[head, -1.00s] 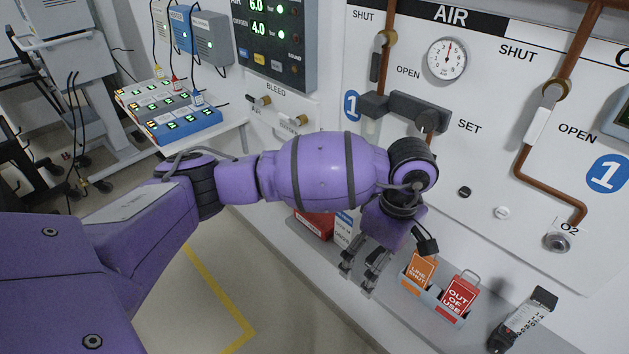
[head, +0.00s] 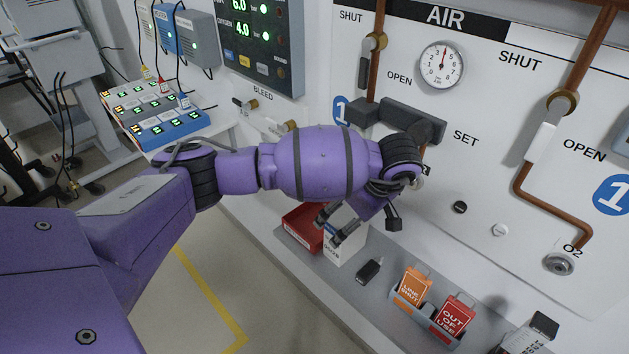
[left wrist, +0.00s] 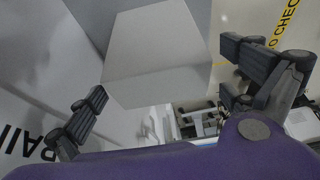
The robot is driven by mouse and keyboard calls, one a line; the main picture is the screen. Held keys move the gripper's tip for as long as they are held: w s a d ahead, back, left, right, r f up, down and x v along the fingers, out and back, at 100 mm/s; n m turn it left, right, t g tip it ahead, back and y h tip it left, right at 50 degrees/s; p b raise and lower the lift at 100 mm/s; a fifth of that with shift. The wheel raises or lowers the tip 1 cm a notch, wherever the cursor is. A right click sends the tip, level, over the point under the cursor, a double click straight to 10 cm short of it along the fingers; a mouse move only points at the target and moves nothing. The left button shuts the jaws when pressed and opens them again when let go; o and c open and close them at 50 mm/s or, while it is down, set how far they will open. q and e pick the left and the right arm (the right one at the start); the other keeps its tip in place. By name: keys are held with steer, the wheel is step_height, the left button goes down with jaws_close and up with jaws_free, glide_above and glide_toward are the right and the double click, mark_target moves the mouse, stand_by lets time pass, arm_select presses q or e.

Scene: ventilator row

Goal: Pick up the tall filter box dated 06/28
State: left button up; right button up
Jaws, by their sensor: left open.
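A white box (head: 347,246) stands on the grey ledge in the head view, partly covered by my left gripper. Its front print is too small and hidden to read, so I cannot confirm the date 06/28. My left gripper (head: 330,229) is open, with its fingers over the upper part of this box. In the left wrist view a plain pale box (left wrist: 160,62) lies in the space between the spread fingers of the left gripper (left wrist: 163,80). I cannot tell whether the fingers touch it. My right gripper is not in view.
A red box (head: 301,227) stands just left of the white box. A small black item (head: 370,270) lies on the ledge to its right, then a holder with an orange tag (head: 413,287) and a red tag (head: 455,315). The wall panel rises behind.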

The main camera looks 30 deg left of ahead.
arm_select(q)
steer(key=shift+w+r, duration=0.1)
steer(key=c, duration=1.7)
steer(key=shift+c, duration=0.2)
